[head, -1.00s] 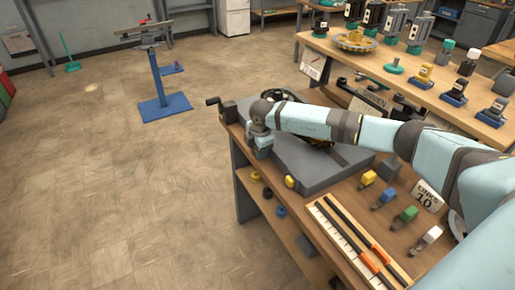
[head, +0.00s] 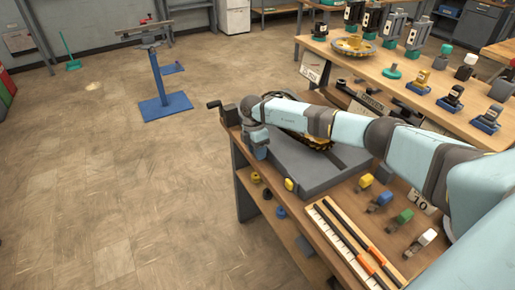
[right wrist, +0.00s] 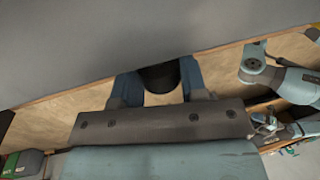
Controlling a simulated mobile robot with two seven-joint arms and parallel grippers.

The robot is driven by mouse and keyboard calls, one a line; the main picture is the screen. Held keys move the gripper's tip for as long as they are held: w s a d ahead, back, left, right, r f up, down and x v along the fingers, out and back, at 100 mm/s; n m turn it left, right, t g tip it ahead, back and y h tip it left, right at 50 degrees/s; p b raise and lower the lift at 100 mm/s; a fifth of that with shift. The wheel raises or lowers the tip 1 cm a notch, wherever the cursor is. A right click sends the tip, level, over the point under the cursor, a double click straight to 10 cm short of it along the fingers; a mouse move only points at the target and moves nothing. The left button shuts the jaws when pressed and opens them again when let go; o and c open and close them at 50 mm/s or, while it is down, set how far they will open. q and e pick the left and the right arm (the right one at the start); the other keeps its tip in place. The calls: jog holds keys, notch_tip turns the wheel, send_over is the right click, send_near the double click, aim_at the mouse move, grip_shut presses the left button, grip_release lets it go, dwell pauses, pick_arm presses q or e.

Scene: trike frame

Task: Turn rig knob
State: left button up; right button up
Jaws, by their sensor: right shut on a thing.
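The rig is a thick grey slab (head: 305,172) on the near workbench, with a dark crank handle (head: 214,104) at its far left corner. My right gripper (head: 258,150) is at the slab's left front side, pointing down. In the right wrist view a dark round knob (right wrist: 160,76) sits between the two blue-grey fingers (right wrist: 158,86), and they are shut on it. The slab's grey face (right wrist: 120,40) fills the top of that view. My right forearm covers part of the slab and a yellow-black gear (head: 318,142). Light blue arm parts show at the right wrist view's right edge; a left gripper there is unclear.
Yellow, blue, green and white clamp-like parts (head: 403,218) stand on the bench (head: 335,205) right of the slab. A tray with orange-marked rods (head: 350,245) lies at the front. A parts table (head: 440,105) stands behind. A blue stand (head: 163,105) is on open floor at left.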

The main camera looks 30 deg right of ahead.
jog(key=shift+w+g, duration=0.1)
jog(key=shift+g, duration=0.6)
jog(key=o, duration=0.9)
